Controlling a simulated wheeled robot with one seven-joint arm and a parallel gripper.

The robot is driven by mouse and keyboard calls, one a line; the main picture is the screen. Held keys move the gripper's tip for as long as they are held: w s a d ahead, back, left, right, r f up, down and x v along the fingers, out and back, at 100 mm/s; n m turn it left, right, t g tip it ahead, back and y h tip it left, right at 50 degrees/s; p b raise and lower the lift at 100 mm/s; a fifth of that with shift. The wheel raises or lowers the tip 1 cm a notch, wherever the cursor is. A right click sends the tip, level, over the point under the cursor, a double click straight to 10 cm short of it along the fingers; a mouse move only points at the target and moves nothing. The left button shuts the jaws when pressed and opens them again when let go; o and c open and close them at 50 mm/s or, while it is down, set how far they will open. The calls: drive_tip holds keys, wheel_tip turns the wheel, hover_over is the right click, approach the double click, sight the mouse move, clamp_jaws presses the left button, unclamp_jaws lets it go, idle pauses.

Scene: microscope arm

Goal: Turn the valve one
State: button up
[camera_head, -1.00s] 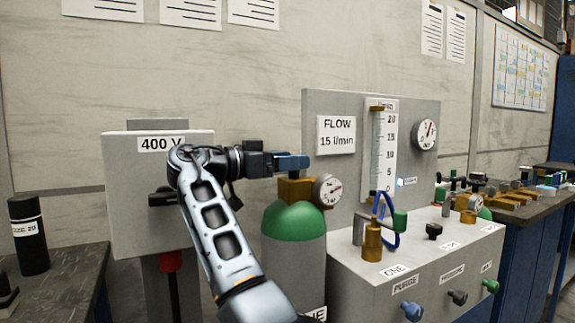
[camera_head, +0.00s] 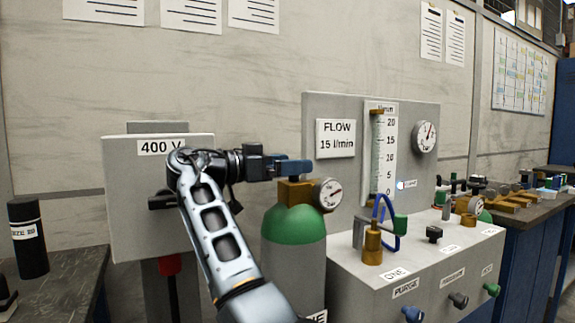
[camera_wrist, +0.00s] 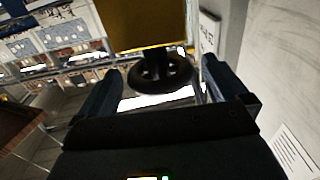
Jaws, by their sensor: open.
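A green-topped gas cylinder (camera_head: 294,232) stands in the middle of the head view, with a brass valve block (camera_head: 295,191) on top. In the wrist view, the brass block (camera_wrist: 145,22) is at the top, and a round black handwheel (camera_wrist: 163,76) sticks out from it. My gripper (camera_head: 304,168) is over the brass block, pointing right. Its two fingers are apart, one on each side of the handwheel in the wrist view. Contact with the wheel cannot be told. In the head view the handwheel is hidden by my gripper.
A round gauge (camera_head: 327,195) sits just right of the valve block. Behind it stands a grey panel with a flow tube (camera_head: 379,150). A grey box (camera_head: 420,265) with knobs is at the right. A 400 V cabinet (camera_head: 125,205) stands behind my arm.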

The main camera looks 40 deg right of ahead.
drive_tip(key=v, duration=0.7)
drive_tip(key=shift+a, duration=0.35)
drive_tip(key=shift+w, duration=0.1)
